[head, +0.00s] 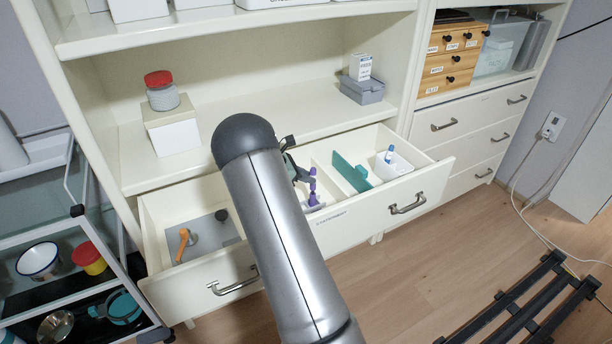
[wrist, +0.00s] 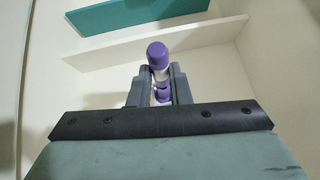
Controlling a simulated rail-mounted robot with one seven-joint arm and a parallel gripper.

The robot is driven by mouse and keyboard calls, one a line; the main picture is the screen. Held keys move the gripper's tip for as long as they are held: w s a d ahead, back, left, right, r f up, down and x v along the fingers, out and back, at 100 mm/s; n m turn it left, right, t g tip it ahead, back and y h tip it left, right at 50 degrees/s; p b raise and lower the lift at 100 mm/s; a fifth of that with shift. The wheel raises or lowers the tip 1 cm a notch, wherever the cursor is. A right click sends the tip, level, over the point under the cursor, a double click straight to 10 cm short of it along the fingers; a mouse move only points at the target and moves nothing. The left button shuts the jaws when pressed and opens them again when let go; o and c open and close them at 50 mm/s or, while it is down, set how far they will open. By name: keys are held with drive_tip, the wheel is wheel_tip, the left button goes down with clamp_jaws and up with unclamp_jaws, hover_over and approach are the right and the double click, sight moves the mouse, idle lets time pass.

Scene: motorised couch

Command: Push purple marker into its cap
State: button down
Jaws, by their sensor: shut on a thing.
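My gripper (wrist: 159,82) is shut on the purple marker (wrist: 158,55), which stands roughly upright between the two grey fingers in the wrist view. Its rounded purple end faces the wrist camera. A white section and more purple (wrist: 162,96) show lower down between the fingers. In the head view the marker (head: 312,183) is over the middle part of the open drawer, and my gripper (head: 303,174) reaches it from the left, partly behind my arm. White and purple show just below the marker; I cannot tell whether this is the cap or whether the two touch.
The open drawer (head: 418,184) has dividers. A teal panel (head: 352,174) and a white cup (head: 392,166) with a blue-and-white item stand to the right. An orange-handled item (head: 183,240) lies in the left part. The shelf (head: 250,125) is above the drawer.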

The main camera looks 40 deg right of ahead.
drive_tip(key=shift+f, duration=0.7)
drive_tip(key=c, duration=1.3)
unclamp_jaws()
drive_tip(key=shift+o, duration=0.2)
drive_tip(key=p+v, duration=0.1)
drive_tip(key=v, duration=1.6)
drive_tip(key=shift+a+r, duration=0.15)
drive_tip(key=shift+r, duration=0.1)
